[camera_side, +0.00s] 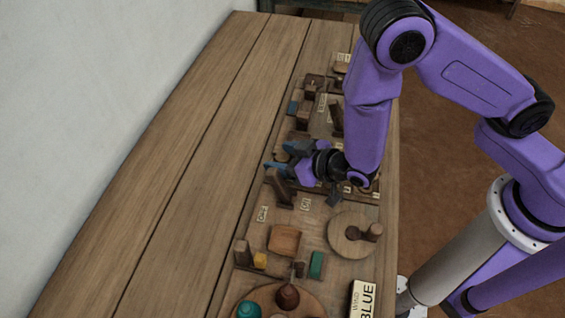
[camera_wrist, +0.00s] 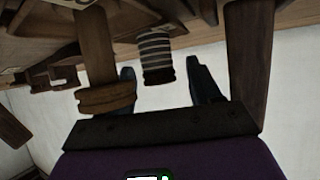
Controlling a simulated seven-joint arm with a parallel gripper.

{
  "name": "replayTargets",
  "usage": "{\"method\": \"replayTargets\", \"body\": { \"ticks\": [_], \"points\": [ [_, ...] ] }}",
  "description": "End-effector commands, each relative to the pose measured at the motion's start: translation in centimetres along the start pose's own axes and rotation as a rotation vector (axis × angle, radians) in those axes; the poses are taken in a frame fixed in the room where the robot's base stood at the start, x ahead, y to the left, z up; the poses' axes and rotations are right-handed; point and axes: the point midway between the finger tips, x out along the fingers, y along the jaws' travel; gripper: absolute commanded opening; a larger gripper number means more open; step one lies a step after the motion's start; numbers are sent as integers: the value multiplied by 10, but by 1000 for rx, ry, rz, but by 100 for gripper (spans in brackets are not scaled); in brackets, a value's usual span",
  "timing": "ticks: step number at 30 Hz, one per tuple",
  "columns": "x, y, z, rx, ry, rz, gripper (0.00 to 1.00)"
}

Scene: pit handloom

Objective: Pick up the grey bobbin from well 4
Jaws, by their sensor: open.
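A grey-and-white striped bobbin (camera_wrist: 156,57) with a dark end shows in the wrist view. It lies between the two dark fingers of my gripper (camera_wrist: 160,72), with a visible gap to each. My gripper is open and holds nothing. In the side view my gripper (camera_side: 278,156) is low over the wooden board, its blue fingers spread toward the left. The bobbin cannot be made out there, and I cannot read which well it belongs to.
In the wrist view wooden posts flank the fingers, one with a ringed end (camera_wrist: 105,98), one on the right (camera_wrist: 248,65). In the side view a round disc (camera_side: 340,244), a square tray (camera_side: 284,240), a green block (camera_side: 317,265) and a "BLUE" card (camera_side: 363,300) stand nearer. Left planks are clear.

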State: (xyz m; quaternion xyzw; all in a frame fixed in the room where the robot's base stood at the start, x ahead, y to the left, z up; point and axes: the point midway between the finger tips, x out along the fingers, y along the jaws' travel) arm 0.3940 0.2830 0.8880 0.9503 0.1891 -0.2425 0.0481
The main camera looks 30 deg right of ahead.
Motion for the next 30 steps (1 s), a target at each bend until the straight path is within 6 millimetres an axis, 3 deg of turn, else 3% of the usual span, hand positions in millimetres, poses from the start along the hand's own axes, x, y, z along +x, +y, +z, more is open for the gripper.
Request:
{"method": "replayTargets", "body": {
  "ticks": [9, 14, 15, 30],
  "points": [
    [5, 0, 0, -1, 0, 0, 63],
    [5, 0, 0, -1, 0, 0, 11],
    [5, 0, 0, -1, 0, 0, 7],
    [3, 0, -4, 0, 0, 0, 7]
  ]
}}
